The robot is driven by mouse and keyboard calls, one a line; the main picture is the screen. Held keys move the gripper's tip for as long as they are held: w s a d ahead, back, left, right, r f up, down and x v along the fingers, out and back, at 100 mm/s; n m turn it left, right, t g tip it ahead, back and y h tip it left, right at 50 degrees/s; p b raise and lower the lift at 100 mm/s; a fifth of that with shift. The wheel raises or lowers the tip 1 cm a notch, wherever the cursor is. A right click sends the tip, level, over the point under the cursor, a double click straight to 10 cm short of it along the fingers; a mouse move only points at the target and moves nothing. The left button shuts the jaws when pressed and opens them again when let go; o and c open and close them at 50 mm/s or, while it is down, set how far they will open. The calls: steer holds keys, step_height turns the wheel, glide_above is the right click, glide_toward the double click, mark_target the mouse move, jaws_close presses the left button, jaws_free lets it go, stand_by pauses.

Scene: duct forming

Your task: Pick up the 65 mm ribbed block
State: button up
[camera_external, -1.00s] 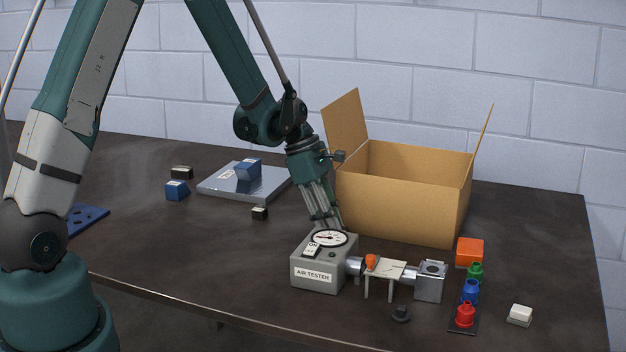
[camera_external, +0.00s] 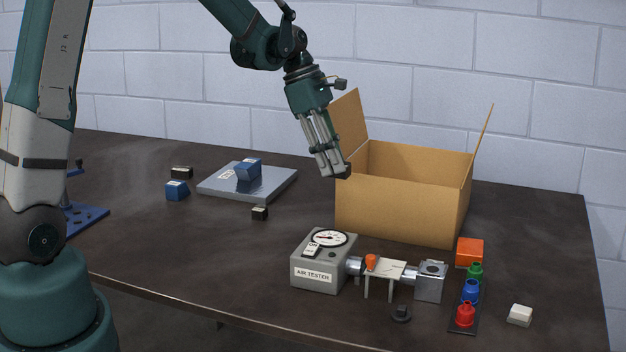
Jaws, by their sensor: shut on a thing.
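My gripper (camera_external: 335,172) is raised above the table, pointing down, beside the left edge of the cardboard box. Its fingers are shut on a small dark thing (camera_external: 345,171) at their tips, mostly hidden by the fingers. I cannot tell whether this is the 65 mm ribbed block, as no ribs or size marking can be read. Other blocks lie apart from the gripper: a blue block (camera_external: 248,170) on a metal plate (camera_external: 272,187), a blue block (camera_external: 177,191) and a dark block (camera_external: 181,173) left of the plate, and a small dark block (camera_external: 260,213) in front of it.
The open cardboard box (camera_external: 400,205) stands right of the gripper, flaps up. In front are the grey air tester (camera_external: 312,276), an orange block (camera_external: 469,251), a rack (camera_external: 462,325) of coloured fittings and a white block (camera_external: 519,315). The table's left front is clear.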

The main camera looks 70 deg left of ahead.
step_height(320, 180, up, 10)
steer(key=shift+p, duration=0.3)
steer(key=shift+f, duration=0.1)
